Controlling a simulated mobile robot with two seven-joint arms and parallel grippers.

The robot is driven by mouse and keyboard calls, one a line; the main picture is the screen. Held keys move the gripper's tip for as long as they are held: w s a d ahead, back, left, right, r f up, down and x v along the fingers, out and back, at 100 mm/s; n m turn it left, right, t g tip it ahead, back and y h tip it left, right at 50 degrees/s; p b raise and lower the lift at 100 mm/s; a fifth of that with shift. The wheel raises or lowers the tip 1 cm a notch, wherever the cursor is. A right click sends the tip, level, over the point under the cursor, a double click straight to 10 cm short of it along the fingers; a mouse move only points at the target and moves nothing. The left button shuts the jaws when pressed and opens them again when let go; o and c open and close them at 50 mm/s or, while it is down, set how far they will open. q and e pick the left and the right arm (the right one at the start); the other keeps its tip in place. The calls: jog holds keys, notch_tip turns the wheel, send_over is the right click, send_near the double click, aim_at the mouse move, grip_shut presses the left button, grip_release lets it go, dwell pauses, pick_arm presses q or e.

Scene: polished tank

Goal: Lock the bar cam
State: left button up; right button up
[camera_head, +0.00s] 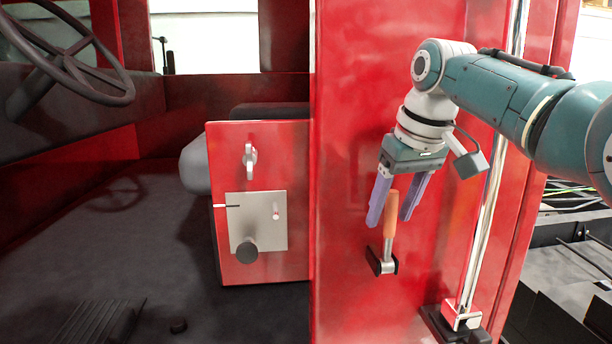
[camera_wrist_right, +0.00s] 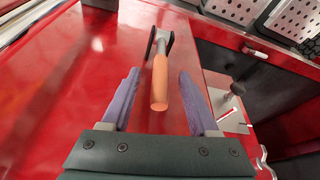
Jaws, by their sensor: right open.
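The cam lever has an orange handle (camera_head: 391,202) on a metal shank, pointing up from a small black base (camera_head: 377,265) on the red panel. My right gripper (camera_head: 390,219) is open, fingers pointing down, with its two purple fingers on either side of the handle. In the right wrist view the orange handle (camera_wrist_right: 160,82) lies between the fingers (camera_wrist_right: 160,76), with gaps on both sides. The lever's dark forked mount (camera_wrist_right: 161,40) shows beyond the fingertips. My left gripper is not in view.
A polished vertical bar (camera_head: 493,190) runs down the panel to the right of the lever. A red box (camera_head: 229,170) with a metal plate, a latch and a black knob (camera_head: 247,251) stands to the left. A steering wheel (camera_head: 75,65) is at far left. The panel around the lever is clear.

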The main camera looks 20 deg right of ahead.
jog(key=b+v, duration=0.2)
jog(key=v, duration=0.3)
jog(key=shift+s+d, duration=0.1)
jog(key=shift+s+r, duration=0.2)
jog(key=shift+r, duration=0.45)
jog(key=s+a+f+n+p, duration=0.2)
jog(key=s+a+f+p, duration=0.25)
jog(key=s+f, duration=0.6)
jog(key=s+a+p, duration=0.2)
jog(key=s+a, duration=0.1)
jog(key=s, duration=0.6)
jog(key=s+a+p, duration=0.1)
jog(key=s+a, duration=0.3)
jog(key=s, duration=0.6)
jog(key=shift+r+p, duration=0.2)
jog(key=shift+p, duration=0.2)
jog(key=shift+s, duration=0.1)
